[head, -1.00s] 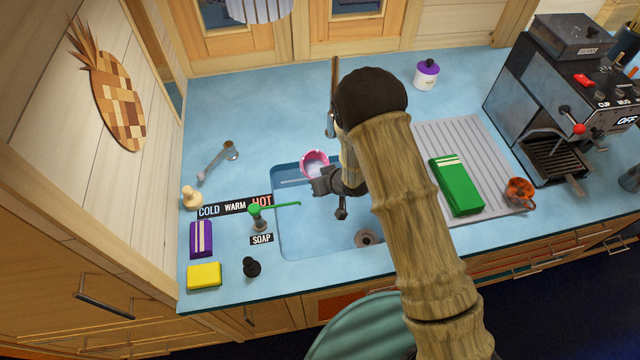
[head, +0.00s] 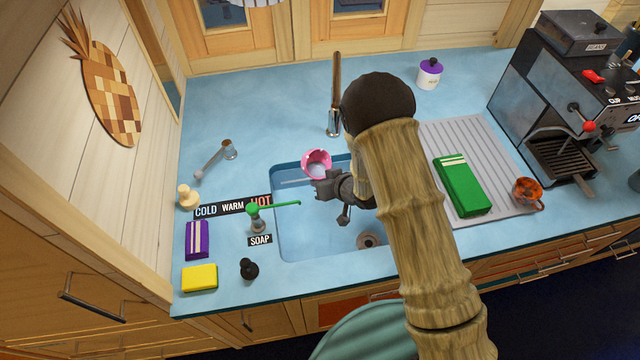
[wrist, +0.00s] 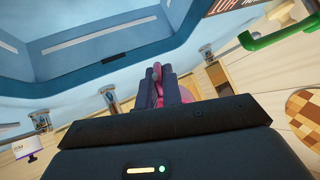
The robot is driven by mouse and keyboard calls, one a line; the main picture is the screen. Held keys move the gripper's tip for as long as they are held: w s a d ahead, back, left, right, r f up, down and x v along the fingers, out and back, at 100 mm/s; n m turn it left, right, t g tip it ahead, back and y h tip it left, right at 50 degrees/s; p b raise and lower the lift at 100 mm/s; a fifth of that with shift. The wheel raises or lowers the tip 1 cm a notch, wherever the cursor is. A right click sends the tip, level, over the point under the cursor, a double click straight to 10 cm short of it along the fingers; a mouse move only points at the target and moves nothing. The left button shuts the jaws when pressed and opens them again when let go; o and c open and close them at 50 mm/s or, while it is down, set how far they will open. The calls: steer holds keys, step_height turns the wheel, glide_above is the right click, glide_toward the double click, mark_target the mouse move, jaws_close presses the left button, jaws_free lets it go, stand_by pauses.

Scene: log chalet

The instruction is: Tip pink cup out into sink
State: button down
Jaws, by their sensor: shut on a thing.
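The pink cup (head: 316,160) is held over the back left part of the blue sink (head: 285,238), with its pale inside showing to the head camera. My gripper (head: 328,184) is shut on the cup's near side. In the wrist view the gripper (wrist: 160,84) shows with a strip of pink between its dark fingers, and the sink (wrist: 75,42) fills the upper left. The wrist picture is strongly tilted. Whether anything is in the cup I cannot tell. My arm hides the right part of the sink.
A faucet (head: 334,105) stands behind the sink. A green soap dispenser (head: 256,215) stands at its left, its spout reaching over the basin. A green box (head: 460,184) and an orange mug (head: 527,193) are on the grey drainboard (head: 440,135) at right. A coffee machine (head: 550,110) stands beyond.

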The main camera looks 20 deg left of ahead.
steer(key=shift+a+f+t+y+b, duration=0.1)
steer(key=shift+f+t+y+b, duration=0.2)
steer(key=shift+y+b, duration=1)
steer(key=shift+a+f+t+y+b, duration=0.1)
steer(key=shift+f+t+y+b, duration=0.3)
steer(key=shift+b, duration=1.7)
steer(key=shift+r, duration=0.25)
